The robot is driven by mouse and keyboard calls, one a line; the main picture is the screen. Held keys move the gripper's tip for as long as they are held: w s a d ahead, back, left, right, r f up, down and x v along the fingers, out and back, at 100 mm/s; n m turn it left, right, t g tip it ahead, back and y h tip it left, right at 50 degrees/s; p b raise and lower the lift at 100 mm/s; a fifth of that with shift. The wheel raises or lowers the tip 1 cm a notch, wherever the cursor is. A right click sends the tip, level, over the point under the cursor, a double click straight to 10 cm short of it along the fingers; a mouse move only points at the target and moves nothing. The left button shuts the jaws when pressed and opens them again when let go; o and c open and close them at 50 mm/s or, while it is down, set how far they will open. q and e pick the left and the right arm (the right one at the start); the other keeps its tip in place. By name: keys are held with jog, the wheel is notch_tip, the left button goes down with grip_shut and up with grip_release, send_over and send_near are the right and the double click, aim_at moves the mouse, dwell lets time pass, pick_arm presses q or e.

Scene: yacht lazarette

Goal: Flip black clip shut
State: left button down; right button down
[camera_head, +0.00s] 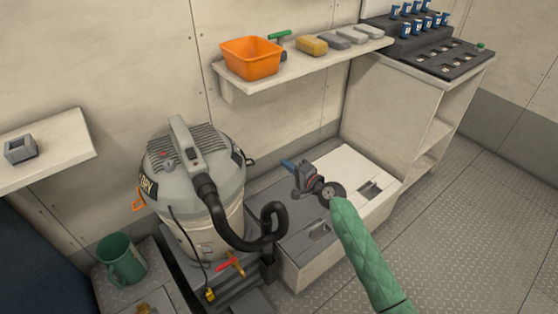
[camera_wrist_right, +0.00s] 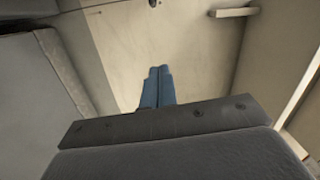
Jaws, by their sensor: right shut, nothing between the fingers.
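A wet-dry vacuum (camera_head: 187,165) with a grey lid and pale drum stands left of centre in the head view. A small black clip (camera_head: 248,161) juts out at the right side of its lid rim. It is too small to tell for certain whether it is open or shut. An orange clip (camera_head: 138,201) shows on the left side. My right gripper (camera_head: 287,163) is right of the black clip, apart from it, with its blue fingers pointing left toward the vacuum. The fingers are together and empty in the wrist view (camera_wrist_right: 157,88). My left gripper is out of view.
A black hose (camera_head: 262,238) loops from the vacuum's front, below my right gripper. A white locker (camera_head: 340,170) lies under my right arm. A shelf (camera_head: 330,62) with an orange bin (camera_head: 250,57) is above. A green mug (camera_head: 122,260) stands lower left. Open floor is at right.

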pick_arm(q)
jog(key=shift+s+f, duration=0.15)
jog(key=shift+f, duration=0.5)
pick_arm(e)
jog(key=shift+f+v, duration=0.1)
jog(key=shift+v, duration=0.9)
jog(key=shift+f+v, duration=0.15)
jog(key=shift+v, duration=0.9)
